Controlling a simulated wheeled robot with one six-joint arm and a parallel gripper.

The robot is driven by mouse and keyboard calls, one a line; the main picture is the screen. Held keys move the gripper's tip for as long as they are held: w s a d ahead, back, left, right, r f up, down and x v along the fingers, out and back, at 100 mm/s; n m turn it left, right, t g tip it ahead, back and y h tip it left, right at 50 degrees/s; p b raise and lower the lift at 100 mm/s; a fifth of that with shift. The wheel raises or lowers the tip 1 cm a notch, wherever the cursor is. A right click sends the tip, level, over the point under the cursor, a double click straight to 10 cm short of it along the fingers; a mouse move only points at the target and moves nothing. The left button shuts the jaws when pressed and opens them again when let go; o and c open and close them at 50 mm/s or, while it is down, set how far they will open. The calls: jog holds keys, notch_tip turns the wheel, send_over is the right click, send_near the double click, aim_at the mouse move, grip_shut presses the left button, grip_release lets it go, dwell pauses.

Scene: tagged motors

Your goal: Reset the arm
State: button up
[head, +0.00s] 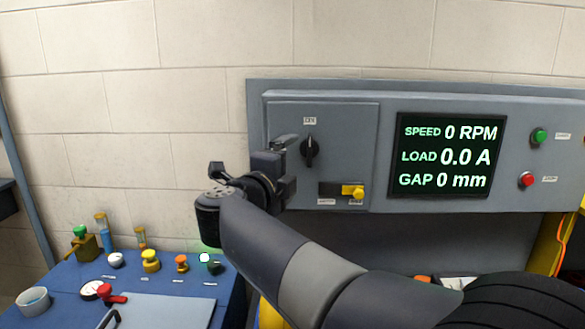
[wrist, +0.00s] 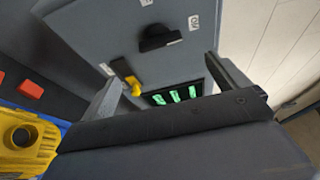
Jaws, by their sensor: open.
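My arm reaches up from the lower right in the head view. My gripper (head: 286,150) is in front of the left part of the grey control panel (head: 380,205), near a black rotary knob (head: 309,152). In the wrist view my gripper (wrist: 168,80) shows two fingers spread wide, with nothing between them. The black knob (wrist: 160,38) and a yellow switch (wrist: 127,78) on the panel lie beyond the fingers. I cannot tell the exact distance from the fingers to the panel.
A display (head: 446,156) reads 0 RPM, 0.0 A and 0 mm. A green button (head: 539,136) and a red button (head: 526,180) sit right of it. A blue bench (head: 180,288) with several coloured knobs stands lower left. A yellow part (wrist: 25,140) shows at the wrist view's left.

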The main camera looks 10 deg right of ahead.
aim_at(309, 152)
jog(key=p+x, duration=0.3)
jog(key=x, duration=0.7)
jog(key=shift+w+d, duration=0.25)
jog(key=shift+w, duration=0.2)
jog(key=shift+n+b, duration=0.3)
jog(key=shift+a, duration=0.1)
